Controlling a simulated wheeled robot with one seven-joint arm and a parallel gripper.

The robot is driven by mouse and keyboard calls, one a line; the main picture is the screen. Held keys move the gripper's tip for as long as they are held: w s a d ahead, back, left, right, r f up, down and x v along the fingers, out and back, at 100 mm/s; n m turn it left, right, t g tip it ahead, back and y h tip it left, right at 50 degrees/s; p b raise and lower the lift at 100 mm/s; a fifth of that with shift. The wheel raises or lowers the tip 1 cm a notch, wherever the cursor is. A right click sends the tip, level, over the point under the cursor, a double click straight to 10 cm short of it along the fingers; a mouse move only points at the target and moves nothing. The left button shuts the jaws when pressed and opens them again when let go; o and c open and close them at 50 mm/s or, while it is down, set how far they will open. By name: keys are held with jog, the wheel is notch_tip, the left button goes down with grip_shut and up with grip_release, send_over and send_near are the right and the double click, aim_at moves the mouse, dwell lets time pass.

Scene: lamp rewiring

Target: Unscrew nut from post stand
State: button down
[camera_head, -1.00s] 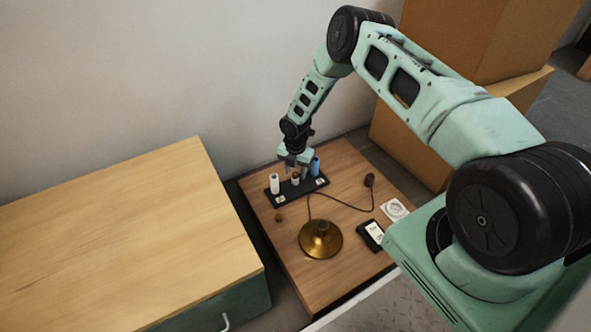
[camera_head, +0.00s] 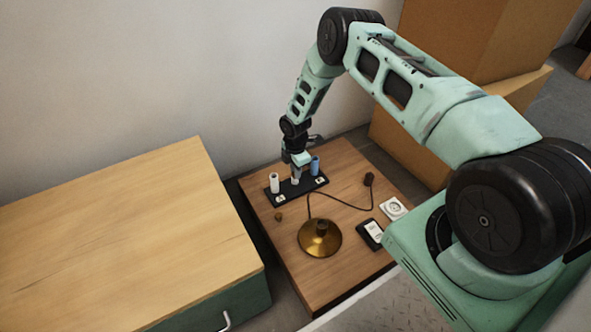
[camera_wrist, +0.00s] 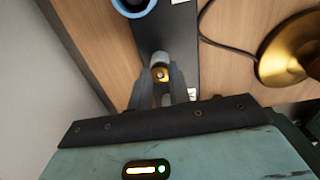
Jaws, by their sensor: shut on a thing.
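The post stand (camera_head: 284,197) is a black strip on the wooden table, with a white post (camera_head: 274,183) at its left, a blue post (camera_head: 315,165) at its right and a pale middle post (camera_head: 295,181). My gripper (camera_head: 296,172) points down over the middle post. In the wrist view, my gripper (camera_wrist: 162,80) has one finger on each side of a small brass-coloured nut (camera_wrist: 160,74) at the middle post, and is shut on it. The fingers hide part of the nut, and I cannot tell how far it sits on the thread.
A brass lamp base (camera_head: 320,240) with a dark cord stands in front. A small brown piece (camera_head: 279,217) lies left of it. A black-and-white device (camera_head: 370,233) and a white socket (camera_head: 394,208) lie right. A wooden cabinet (camera_head: 120,240) stands at the left.

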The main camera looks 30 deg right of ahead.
jog(key=n, duration=0.5)
jog(key=shift+b, duration=0.3)
jog(key=shift+r+p, duration=1.4)
jog(key=shift+r, duration=0.5)
jog(key=shift+f, duration=0.1)
